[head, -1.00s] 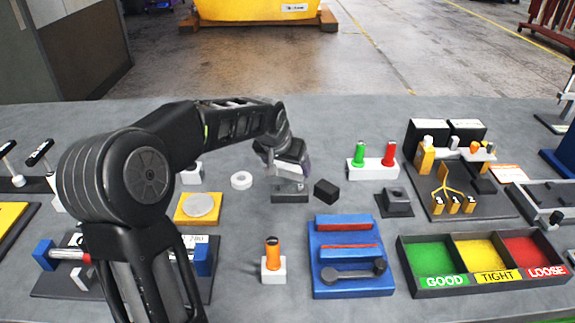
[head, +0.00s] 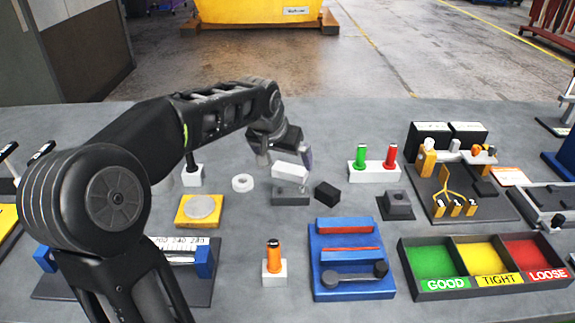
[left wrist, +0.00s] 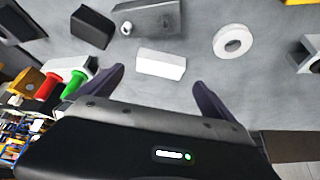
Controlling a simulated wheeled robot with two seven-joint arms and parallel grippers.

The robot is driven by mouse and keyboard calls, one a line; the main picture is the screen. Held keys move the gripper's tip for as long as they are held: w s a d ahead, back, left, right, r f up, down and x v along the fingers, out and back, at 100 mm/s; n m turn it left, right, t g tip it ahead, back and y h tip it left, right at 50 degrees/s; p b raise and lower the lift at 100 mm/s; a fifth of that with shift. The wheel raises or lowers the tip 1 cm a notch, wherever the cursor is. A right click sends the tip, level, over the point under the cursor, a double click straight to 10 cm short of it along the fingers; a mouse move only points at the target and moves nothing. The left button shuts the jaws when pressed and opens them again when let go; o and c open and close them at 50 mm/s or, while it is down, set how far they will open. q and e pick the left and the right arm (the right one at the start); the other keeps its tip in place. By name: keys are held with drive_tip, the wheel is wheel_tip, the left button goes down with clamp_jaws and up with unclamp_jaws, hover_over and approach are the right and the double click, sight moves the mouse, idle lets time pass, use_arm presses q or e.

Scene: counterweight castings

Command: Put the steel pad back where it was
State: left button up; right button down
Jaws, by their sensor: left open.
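A pale, bar-shaped block (head: 290,172), which I take to be the steel pad, lies behind the dark grey block with a hole (head: 290,196). In the left wrist view the pale block (left wrist: 161,64) lies flat on the table, close to the grey block (left wrist: 148,20) but apart from it. My left gripper (head: 285,161) is open above and behind the pale block. In the wrist view its fingertips (left wrist: 158,77) are apart, with nothing between them, and the pale block is just beyond them. My right gripper is not in view.
A black block (head: 327,191) stands right of the grey block, and a white ring (head: 242,183) lies to the left. A white stand with green and red plugs (head: 374,171) is further right. In front are a blue fixture (head: 352,291) and an orange-handled plug (head: 273,255).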

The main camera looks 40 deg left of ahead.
use_arm(q)
drive_tip(key=v, duration=0.6)
drive_tip(key=shift+f, duration=0.1)
idle(0.6)
